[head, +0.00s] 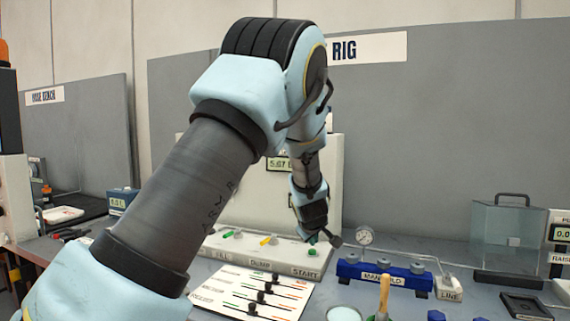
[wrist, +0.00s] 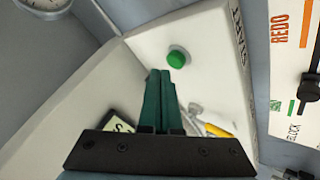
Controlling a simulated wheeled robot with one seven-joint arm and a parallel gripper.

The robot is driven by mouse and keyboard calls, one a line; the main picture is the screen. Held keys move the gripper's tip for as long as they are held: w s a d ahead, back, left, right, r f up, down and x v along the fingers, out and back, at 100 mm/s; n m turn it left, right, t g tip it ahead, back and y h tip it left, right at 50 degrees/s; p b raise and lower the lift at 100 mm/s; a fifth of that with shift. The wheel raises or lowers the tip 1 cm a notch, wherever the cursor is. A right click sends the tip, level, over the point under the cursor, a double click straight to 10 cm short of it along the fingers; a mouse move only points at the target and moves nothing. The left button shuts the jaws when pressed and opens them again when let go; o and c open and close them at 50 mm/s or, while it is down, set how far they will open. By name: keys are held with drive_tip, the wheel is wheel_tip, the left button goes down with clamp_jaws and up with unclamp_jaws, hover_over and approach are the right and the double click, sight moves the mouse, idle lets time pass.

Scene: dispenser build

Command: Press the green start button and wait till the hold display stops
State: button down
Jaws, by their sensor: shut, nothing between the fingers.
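The green start button (head: 313,252) sits on the pale sloped panel above the word START; it also shows in the wrist view (wrist: 177,58) as a round green cap. My gripper (head: 315,238) is just above the button in the head view. In the wrist view my gripper (wrist: 160,73) has its green fingers shut together and empty, tips beside the button's near edge. I cannot tell whether they touch it. In the wrist view only a corner of a display (wrist: 122,126) shows.
Green and yellow levers (head: 268,240) stand left of the button. A card with black sliders (head: 262,297) lies in front. A blue manifold (head: 383,275) with a gauge (head: 365,237) is to the right, and a clear box (head: 508,238) stands farther right.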

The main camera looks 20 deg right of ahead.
sight(313, 253)
drive_tip(key=shift+r+p, duration=2.3)
drive_tip(key=shift+r, duration=0.4)
drive_tip(key=shift+f, duration=0.1)
drive_tip(key=s+a+f+m+g+y, duration=0.15)
drive_tip(key=s+a, duration=0.25)
drive_tip(key=a, duration=1.2)
drive_tip(key=s+a+r+m+g+y, duration=0.1)
drive_tip(key=s+a+g+y, duration=0.15)
drive_tip(key=a, duration=1.45)
drive_tip(key=s+a+f+m+g, duration=0.1)
drive_tip(key=s+a+g, duration=0.1)
drive_tip(key=s+a, duration=0.9)
drive_tip(key=shift+s+a+y, duration=0.2)
drive_tip(key=shift+s+y, duration=0.1)
drive_tip(key=shift+s, duration=0.2)
drive_tip(key=shift+f+m, duration=0.1)
drive_tip(key=shift+m, duration=0.15)
